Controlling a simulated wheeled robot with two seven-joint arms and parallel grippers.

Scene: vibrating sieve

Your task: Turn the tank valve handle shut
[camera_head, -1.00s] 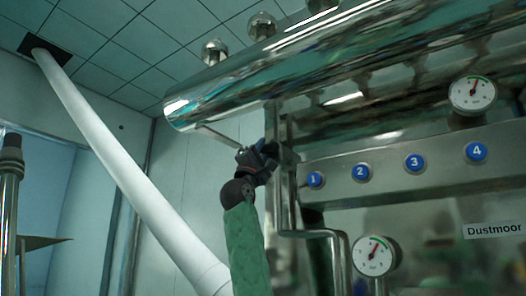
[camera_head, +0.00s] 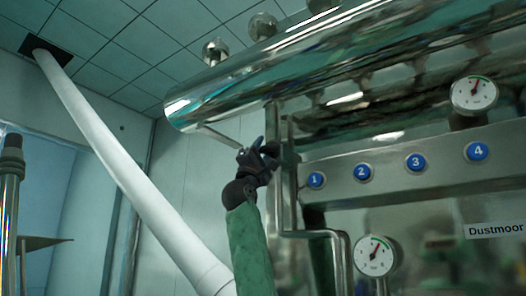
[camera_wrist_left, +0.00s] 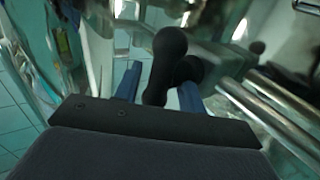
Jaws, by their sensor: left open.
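A black handle with a rounded end (camera_wrist_left: 168,62) shows in the left wrist view; I take it for the tank valve handle. My left gripper (camera_wrist_left: 158,92) is open, with one blue finger on each side of the handle. I cannot tell whether either finger touches it. In the head view my left gripper (camera_head: 262,152) is beside the metal upright, below the left end of the shiny tank (camera_head: 300,70). The handle is hard to make out there against the dark gripper. My right gripper is not in view.
A metal panel (camera_head: 335,188) with several numbered blue buttons is right of the gripper. A bent pipe (camera_head: 318,234) and a round gauge (camera_head: 374,255) are below it, and another gauge (camera_head: 475,94) is at upper right. A thick white pipe (camera_head: 130,170) slants down at left.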

